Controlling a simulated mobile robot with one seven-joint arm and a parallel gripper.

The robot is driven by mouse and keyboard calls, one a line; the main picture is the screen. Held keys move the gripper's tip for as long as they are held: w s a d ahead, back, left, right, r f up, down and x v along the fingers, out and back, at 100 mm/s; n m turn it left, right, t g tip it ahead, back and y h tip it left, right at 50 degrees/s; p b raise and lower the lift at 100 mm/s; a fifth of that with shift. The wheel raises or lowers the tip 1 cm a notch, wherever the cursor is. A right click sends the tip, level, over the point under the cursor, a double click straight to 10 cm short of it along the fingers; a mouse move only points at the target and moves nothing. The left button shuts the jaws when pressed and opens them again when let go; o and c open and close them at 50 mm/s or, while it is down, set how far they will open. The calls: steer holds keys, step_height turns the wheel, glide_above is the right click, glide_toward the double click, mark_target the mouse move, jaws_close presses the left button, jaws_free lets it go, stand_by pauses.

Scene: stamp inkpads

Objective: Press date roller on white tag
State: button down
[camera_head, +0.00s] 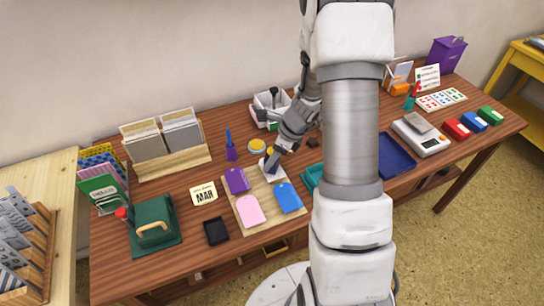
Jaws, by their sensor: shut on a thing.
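A tan board (246,224) on the wooden table carries a purple tag (236,180), a pink tag (249,211), a blue tag (288,198) and a white tag (278,176).
A card reading MAR (204,193), a black pad (216,231) and a green press (154,226) lie left of the board. A blue tray (396,158) and a scale (421,135) are to the right.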

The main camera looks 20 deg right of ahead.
steer(key=shift+r+p, duration=3.15)
steer(key=shift+r, duration=0.3)
